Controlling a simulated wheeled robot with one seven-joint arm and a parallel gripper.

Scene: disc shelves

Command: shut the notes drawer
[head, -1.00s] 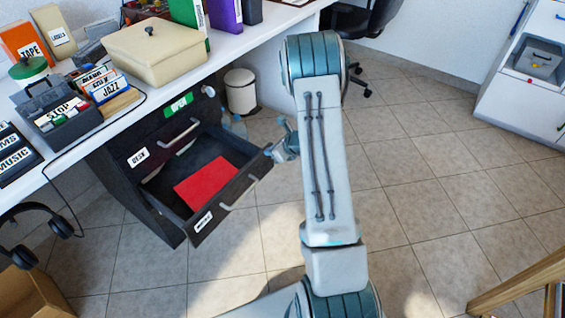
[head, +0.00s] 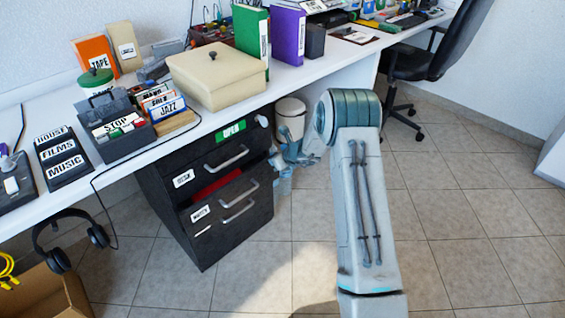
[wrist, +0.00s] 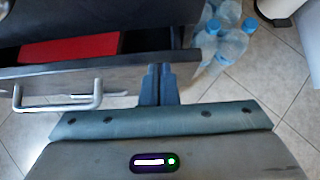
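The notes drawer (head: 222,199) is the middle drawer of the black cabinet under the desk. It stands partly open, with a red sheet or folder (head: 212,188) inside. In the wrist view its front (wrist: 120,79) and silver handle (wrist: 58,98) are close to me, and the red item (wrist: 70,48) shows behind the front. My gripper (wrist: 158,84) has its fingers together and empty, at the right part of the drawer front, right of the handle. They look to be against the front, but exact contact is unclear. In the head view my gripper (head: 277,160) is small and partly hidden.
The top drawer (head: 220,165) and bottom drawer (head: 232,225) are shut. Clear bottles with blue caps (wrist: 222,42) stand on the floor right of the cabinet, close to my gripper. A white bin (head: 291,117) is behind them. The tiled floor (head: 265,265) in front is free.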

